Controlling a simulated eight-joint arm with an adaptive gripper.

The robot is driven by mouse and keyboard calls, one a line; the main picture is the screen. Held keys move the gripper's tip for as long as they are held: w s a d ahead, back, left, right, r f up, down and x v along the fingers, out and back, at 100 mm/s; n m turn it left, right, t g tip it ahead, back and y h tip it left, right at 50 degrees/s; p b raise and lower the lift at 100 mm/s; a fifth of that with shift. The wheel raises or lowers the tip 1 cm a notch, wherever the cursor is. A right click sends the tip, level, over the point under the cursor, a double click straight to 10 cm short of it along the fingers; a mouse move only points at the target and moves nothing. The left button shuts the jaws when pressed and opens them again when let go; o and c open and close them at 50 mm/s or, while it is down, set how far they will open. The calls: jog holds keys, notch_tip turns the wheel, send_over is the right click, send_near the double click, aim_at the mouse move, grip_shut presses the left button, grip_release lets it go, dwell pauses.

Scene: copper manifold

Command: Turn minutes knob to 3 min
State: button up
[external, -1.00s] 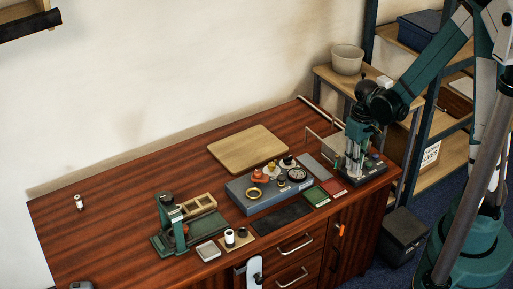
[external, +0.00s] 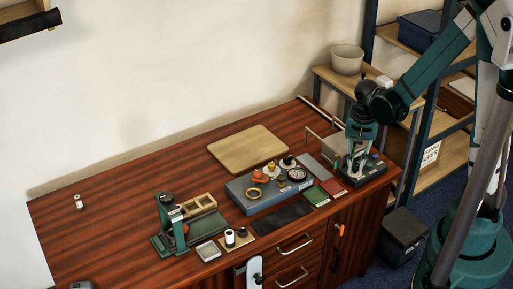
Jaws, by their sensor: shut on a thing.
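A dark control box (external: 372,178) sits at the right end of the wooden table, with small knobs or buttons on its top. My gripper (external: 356,170) points down over the left part of this box, its fingertips at the top face. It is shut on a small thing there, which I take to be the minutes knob. The fingers hide the knob, so its pointer and any minute marks cannot be read.
A blue-grey manifold block (external: 262,203) with knobs and a gauge (external: 297,174) stands left of the box. Green (external: 316,195) and red (external: 333,186) pads lie between. A thin metal frame (external: 322,139) stands behind my gripper. A wooden board (external: 248,148) lies farther back.

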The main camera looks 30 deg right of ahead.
aim_at(356, 166)
jog(key=m, duration=0.4)
jog(key=shift+m, duration=0.3)
jog(key=m, duration=0.4)
jog(key=shift+m, duration=0.4)
jog(key=o, duration=0.9)
jog(key=shift+r, duration=0.15)
jog(key=shift+r, duration=5.85)
